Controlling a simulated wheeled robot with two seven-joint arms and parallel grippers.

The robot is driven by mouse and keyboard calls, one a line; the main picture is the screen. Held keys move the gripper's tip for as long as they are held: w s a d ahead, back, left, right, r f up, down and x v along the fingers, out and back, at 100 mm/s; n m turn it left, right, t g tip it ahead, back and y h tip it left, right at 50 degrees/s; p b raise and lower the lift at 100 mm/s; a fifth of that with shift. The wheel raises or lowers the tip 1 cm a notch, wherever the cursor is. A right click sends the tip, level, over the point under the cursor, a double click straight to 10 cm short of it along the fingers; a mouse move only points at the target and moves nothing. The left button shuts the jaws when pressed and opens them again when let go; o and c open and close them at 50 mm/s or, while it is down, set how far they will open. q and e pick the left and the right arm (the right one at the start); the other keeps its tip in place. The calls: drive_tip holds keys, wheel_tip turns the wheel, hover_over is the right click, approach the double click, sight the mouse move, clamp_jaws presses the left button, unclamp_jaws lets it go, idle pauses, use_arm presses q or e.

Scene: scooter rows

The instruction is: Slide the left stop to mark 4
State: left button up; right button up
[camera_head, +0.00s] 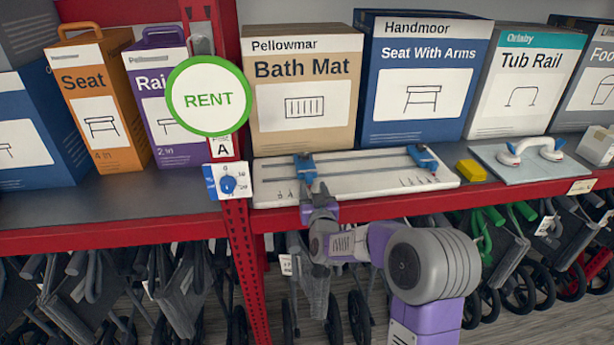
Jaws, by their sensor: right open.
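A white board (355,189) with grey rails lies on the grey shelf near its front edge. The left stop (305,168), a blue block, sits toward the board's left end. A second blue stop (422,158) sits toward the right end. Small dark marks on the board are too small to read, and mark 4 cannot be picked out. My right gripper (314,190) is open, just in front of the left stop, its fingers pointing at it. I cannot tell whether the fingers touch or straddle the stop. My wrist hides part of the board's front edge. My left gripper is not in view.
Boxes stand behind the board, including a Bath Mat box (302,95) and a Seat With Arms box (422,80). A yellow block (469,171) lies to the right.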

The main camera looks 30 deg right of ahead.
sight(309, 177)
drive_tip(key=shift+x, duration=2.9)
drive_tip(key=shift+f, duration=0.1)
drive_tip(key=shift+c, duration=0.3)
clamp_jaws()
